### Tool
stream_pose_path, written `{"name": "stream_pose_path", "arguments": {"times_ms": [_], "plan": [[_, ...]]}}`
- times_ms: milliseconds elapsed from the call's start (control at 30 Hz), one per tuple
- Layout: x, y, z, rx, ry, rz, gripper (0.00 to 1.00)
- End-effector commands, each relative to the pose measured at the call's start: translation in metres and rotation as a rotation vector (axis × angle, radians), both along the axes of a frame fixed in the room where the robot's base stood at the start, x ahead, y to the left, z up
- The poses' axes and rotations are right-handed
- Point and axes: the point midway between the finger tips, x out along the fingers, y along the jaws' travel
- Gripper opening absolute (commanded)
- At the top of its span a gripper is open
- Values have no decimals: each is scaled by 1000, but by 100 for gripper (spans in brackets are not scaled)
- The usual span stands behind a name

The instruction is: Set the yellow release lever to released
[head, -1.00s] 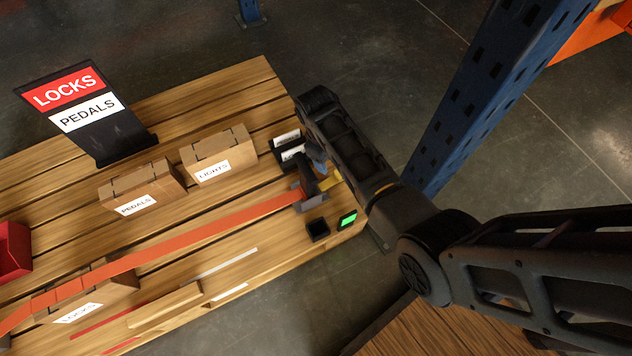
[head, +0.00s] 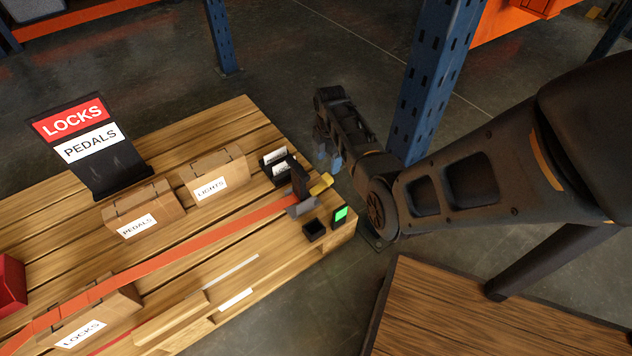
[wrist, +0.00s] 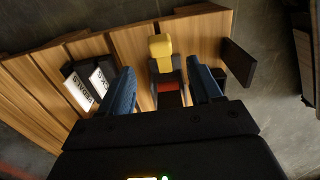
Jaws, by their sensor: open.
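The yellow release lever (head: 321,183) sticks out from a dark ratchet buckle (head: 301,188) at the right end of an orange strap (head: 200,235) on the wooden pallet. In the wrist view the yellow lever (wrist: 160,46) stands between and beyond my two blue fingertips, with the dark buckle (wrist: 168,88) below it. My gripper (head: 328,150) is open and empty, above and to the right of the lever in the head view. In the wrist view my gripper (wrist: 165,92) shows its fingers apart, on either side of the buckle. I cannot tell whether they touch anything.
Boxes labelled LIGHTS (head: 213,172), PEDALS (head: 145,210) and LOCKS (head: 95,315) sit on the pallet (head: 200,135). A small green-screened device (head: 340,215), a black cup (head: 314,231) and a card holder (head: 272,166) surround the buckle. A blue rack post (head: 432,85) stands behind my arm.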

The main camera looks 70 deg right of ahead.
Motion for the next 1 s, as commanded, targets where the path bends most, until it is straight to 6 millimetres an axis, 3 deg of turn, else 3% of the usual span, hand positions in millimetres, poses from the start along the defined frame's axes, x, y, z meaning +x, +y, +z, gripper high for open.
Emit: {"name": "stream_pose_path", "arguments": {"times_ms": [433,867,1000], "plan": [[0,1,-66,1,1,0,64],[0,1,-74,0,0,-1,64],[0,1,-74,0,0,-1,51]]}}
